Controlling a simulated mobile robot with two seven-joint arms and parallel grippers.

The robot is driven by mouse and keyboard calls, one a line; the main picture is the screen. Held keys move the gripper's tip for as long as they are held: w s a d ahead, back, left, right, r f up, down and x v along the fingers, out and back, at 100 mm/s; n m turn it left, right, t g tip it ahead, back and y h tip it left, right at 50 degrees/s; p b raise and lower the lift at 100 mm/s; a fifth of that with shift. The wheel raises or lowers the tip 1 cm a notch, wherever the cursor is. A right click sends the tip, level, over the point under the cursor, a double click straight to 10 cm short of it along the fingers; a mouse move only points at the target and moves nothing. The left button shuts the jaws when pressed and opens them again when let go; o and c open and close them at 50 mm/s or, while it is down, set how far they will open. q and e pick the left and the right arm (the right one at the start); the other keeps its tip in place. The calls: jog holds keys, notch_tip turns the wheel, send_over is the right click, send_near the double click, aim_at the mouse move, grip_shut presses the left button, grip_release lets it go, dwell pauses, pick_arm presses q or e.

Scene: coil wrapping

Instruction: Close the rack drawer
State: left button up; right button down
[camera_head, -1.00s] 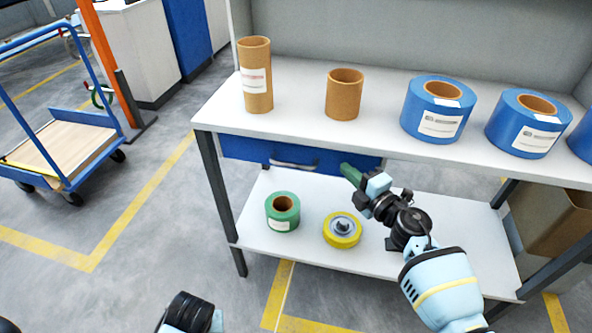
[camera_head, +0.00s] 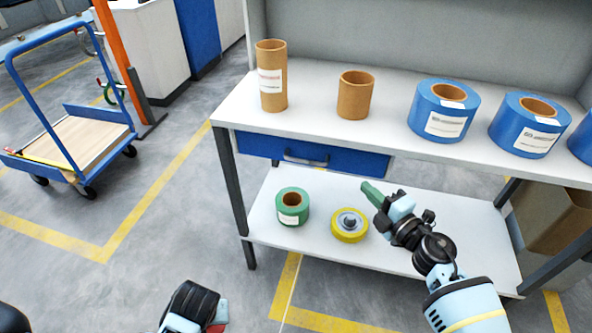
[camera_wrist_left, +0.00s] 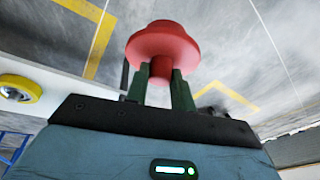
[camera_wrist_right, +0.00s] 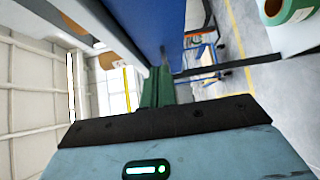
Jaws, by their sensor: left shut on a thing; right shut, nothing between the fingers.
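The blue rack drawer (camera_head: 262,147) sits right under the tabletop's front edge, and no open interior shows. Its grey handle (camera_head: 306,160) is on the front. My right gripper (camera_head: 368,188) is shut and empty, its green fingers just below and in front of the drawer's right end. In the right wrist view the shut fingers (camera_wrist_right: 158,88) are close to the blue drawer front (camera_wrist_right: 150,25); whether they touch cannot be told. My left gripper (camera_wrist_left: 160,88) is shut on a red knobbed piece (camera_wrist_left: 163,42), low and away from the rack.
The rack's top (camera_head: 390,122) holds two cardboard tubes (camera_head: 271,75) and several blue rolls (camera_head: 443,108). The lower shelf (camera_head: 310,248) carries a green roll (camera_head: 292,205) and a yellow roll (camera_head: 349,226). A blue cart (camera_head: 70,145) stands at left. Floor between is clear.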

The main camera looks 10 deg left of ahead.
pick_arm(q)
jog(key=shift+w+r+p, duration=0.3)
jog(key=shift+r, duration=0.3)
pick_arm(e)
jog(key=shift+v, duration=2.75)
jog(key=shift+f, duration=0.1)
